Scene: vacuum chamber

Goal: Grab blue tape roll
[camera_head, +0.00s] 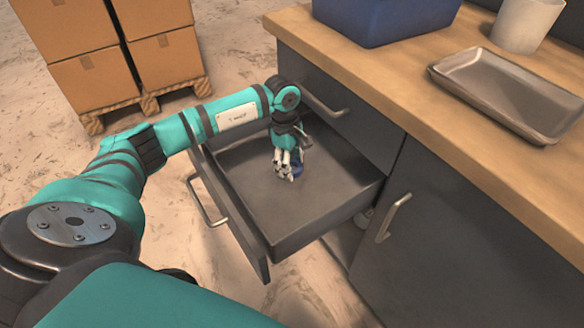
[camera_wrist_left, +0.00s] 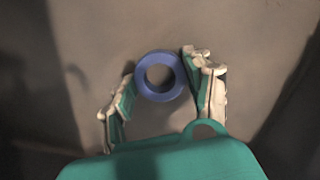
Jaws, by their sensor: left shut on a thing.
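The blue tape roll (camera_wrist_left: 141,84) is a ring lying in the open grey drawer (camera_head: 325,205). In the head view the roll (camera_head: 297,170) is a small blue patch, partly hidden by my left gripper (camera_head: 287,174). My left gripper points down into the drawer. In the left wrist view its two fingers (camera_wrist_left: 163,95) stand on either side of the roll, and it is shut on the roll. The roll's hole faces the wrist camera. My right gripper is in neither view.
The drawer's walls and front panel surround the gripper. The wooden counter (camera_head: 440,125) above holds a blue bin (camera_head: 385,22), a metal tray (camera_head: 505,95) and a white cup (camera_head: 525,25). Cardboard boxes (camera_head: 95,75) stand on a pallet at the back left.

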